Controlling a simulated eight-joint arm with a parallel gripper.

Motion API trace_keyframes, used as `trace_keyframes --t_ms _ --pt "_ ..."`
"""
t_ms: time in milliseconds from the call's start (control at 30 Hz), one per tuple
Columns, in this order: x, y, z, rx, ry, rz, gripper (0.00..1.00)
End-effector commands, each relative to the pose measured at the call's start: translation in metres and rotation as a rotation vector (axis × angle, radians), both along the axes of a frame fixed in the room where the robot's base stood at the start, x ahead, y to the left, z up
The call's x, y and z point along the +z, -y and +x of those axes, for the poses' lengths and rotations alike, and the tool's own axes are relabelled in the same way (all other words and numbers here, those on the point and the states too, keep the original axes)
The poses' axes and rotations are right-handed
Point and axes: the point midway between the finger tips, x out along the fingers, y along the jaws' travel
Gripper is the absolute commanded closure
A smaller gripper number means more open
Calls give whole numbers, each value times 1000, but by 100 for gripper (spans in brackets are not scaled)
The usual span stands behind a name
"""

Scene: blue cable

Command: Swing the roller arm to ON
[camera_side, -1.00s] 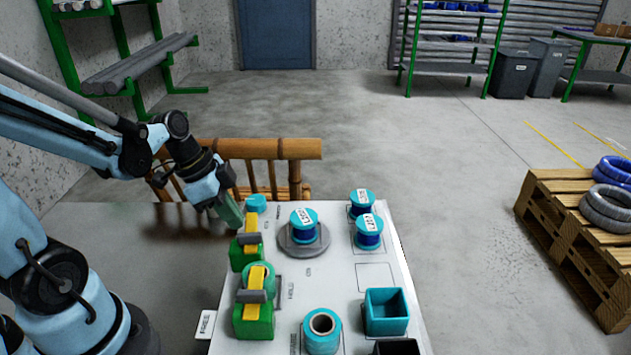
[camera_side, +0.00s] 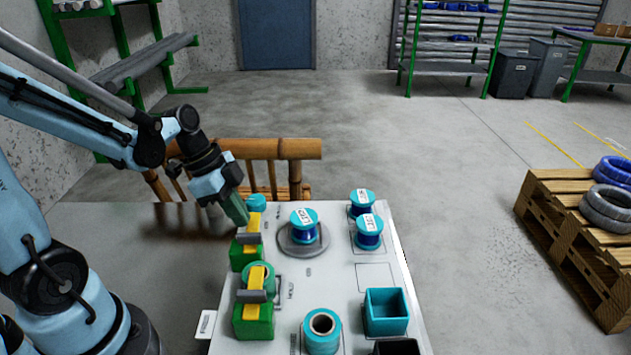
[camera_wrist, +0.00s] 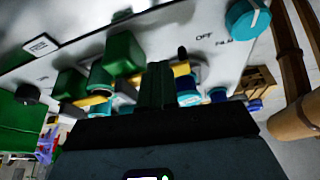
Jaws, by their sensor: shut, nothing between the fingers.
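Two green blocks stand on the left of the white panel (camera_side: 345,265), each with a yellow arm and a grey crosspiece. I take the yellow arms for roller arms but cannot tell which is meant. The far yellow arm (camera_side: 253,222) rises from the far green block (camera_side: 244,258). The near yellow arm (camera_side: 256,279) is on the near green block (camera_side: 253,321). My gripper (camera_side: 237,211) is shut and empty, pointing down just left of the far arm. Contact cannot be told. In the wrist view, its fingers (camera_wrist: 157,84) overlap a yellow arm (camera_wrist: 181,70).
A teal knob (camera_side: 257,202) is behind the far arm; it also shows in the wrist view (camera_wrist: 247,19), near an OFF label. Blue spools (camera_side: 303,224), a teal box (camera_side: 386,312) and a teal roll (camera_side: 322,332) occupy the panel. The grey table left is clear.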

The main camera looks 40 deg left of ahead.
Motion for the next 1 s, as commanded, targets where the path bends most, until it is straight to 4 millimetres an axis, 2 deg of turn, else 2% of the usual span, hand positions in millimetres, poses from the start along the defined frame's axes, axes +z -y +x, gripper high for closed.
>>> trace_keyframes --t_ms 700,1000 --pt "0 14 24 -445 -1 0 100" --pt "0 21 30 -437 0 0 100"
